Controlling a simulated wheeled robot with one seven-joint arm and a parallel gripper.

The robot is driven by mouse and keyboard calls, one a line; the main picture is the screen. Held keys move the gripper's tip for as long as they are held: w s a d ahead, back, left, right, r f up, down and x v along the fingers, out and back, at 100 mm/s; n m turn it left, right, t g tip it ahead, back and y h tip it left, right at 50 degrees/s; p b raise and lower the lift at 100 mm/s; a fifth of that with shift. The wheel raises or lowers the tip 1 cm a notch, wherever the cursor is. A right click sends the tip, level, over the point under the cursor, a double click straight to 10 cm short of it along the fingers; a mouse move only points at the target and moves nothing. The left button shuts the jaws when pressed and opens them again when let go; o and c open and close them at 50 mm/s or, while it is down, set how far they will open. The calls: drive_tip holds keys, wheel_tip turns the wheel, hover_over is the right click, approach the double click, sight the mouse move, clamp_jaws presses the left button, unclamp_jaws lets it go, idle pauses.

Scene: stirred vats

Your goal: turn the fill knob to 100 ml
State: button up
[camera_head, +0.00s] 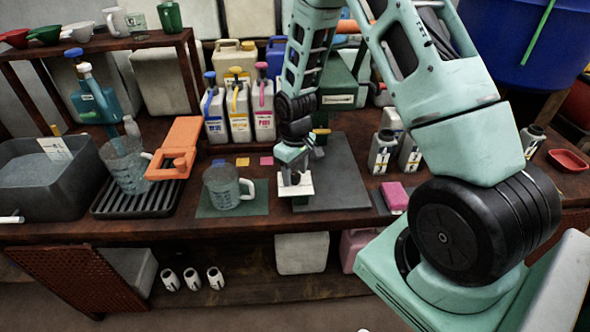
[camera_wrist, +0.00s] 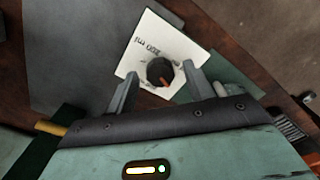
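The fill knob (camera_wrist: 160,71) is a dark round knob with an orange-red pointer mark, on a white square plate (camera_wrist: 148,32) in the wrist view. Printing on the plate reads "200 ml" upside down; other labels are too small or hidden to read. In the head view the white plate (camera_head: 296,190) lies at the front of the workbench, under my gripper (camera_head: 294,172). In the wrist view my gripper (camera_wrist: 161,82) is open, with its two fingers on either side of the knob and apart from it. The knob is hidden by the gripper in the head view.
A measuring jug (camera_head: 222,187) stands on a green mat left of the plate. Another jug (camera_head: 126,165) stands on a black drip rack beside an orange device (camera_head: 178,150). A grey mat (camera_head: 335,180) lies right, with a pink sponge (camera_head: 394,196) beyond.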

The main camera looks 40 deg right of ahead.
sight(295, 175)
drive_tip(key=shift+r, duration=0.1)
wheel_tip(295, 175, up, 17)
idle(0.4)
idle(0.4)
drive_tip(key=s+a+r+n, duration=0.1)
drive_tip(key=s+a, duration=0.3)
drive_tip(key=a, duration=0.4)
drive_tip(key=s+a+r+n, duration=0.15)
drive_tip(key=s+a, duration=0.25)
drive_tip(key=a, duration=0.4)
drive_tip(key=s+a+n, duration=0.1)
drive_tip(key=s+a, duration=0.3)
drive_tip(key=s, duration=0.4)
drive_tip(key=s+a+n, duration=0.1)
drive_tip(key=s+a, duration=0.4)
drive_tip(key=s, duration=0.3)
drive_tip(key=shift+s+r+n+y, duration=0.3)
drive_tip(key=shift+n, duration=0.05)
